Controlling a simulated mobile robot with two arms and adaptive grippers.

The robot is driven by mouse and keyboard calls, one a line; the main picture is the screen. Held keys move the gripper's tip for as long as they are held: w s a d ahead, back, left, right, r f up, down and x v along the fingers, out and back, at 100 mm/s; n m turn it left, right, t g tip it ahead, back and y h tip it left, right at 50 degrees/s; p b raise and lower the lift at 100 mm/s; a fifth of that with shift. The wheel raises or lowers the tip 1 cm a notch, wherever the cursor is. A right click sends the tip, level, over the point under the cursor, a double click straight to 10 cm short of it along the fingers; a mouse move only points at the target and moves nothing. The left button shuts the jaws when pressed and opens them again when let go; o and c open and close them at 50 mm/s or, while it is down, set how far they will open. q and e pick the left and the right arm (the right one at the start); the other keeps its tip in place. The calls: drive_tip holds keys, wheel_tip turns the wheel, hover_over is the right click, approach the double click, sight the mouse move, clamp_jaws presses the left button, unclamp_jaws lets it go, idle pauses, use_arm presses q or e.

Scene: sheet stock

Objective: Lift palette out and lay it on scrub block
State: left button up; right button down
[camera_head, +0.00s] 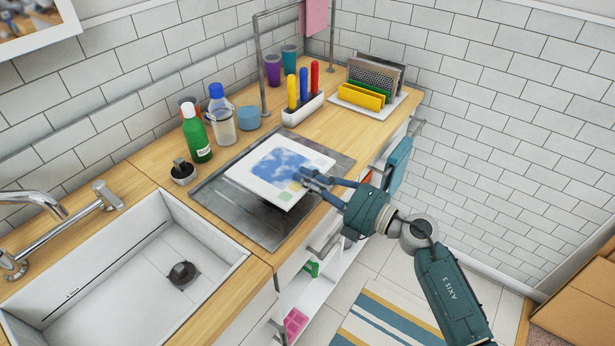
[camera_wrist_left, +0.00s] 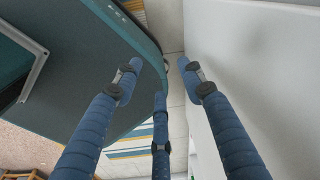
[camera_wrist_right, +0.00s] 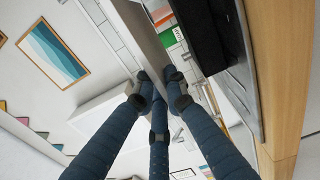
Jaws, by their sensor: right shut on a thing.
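The palette (camera_head: 262,184) is a white square sheet with blue and pale green paint, lying nearly flat above a grey metal tray (camera_head: 212,206). My right gripper (camera_head: 312,182) is shut on its right edge. In the right wrist view the palette (camera_wrist_right: 146,36) is a pale panel running into the fingertips (camera_wrist_right: 160,88). A black block (camera_wrist_right: 197,32), which looks like the scrub block, sits on the tray beneath it. A gap shows between them near the fingers; contact farther in is hidden. My left gripper (camera_wrist_left: 158,72) is open and empty, outside the head view.
A white sink (camera_head: 120,285) lies left of the tray. A green bottle (camera_head: 196,134), a clear bottle (camera_head: 221,120) and a small dark pot (camera_head: 182,172) stand behind it. A holder of coloured markers (camera_head: 302,110) and a sheet rack (camera_head: 392,108) stand farther back.

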drive_tip(key=shift+f+b, duration=1.15)
drive_tip(key=shift+f, duration=0.65)
drive_tip(key=shift+f, duration=0.35)
drive_tip(key=c, duration=1.7)
unclamp_jaws()
drive_tip(key=shift+f, duration=0.15)
drive_tip(key=shift+v, duration=1.35)
drive_tip(key=shift+v, duration=2.7)
drive_tip(key=shift+r+p, duration=0.2)
drive_tip(key=shift+p, duration=0.2)
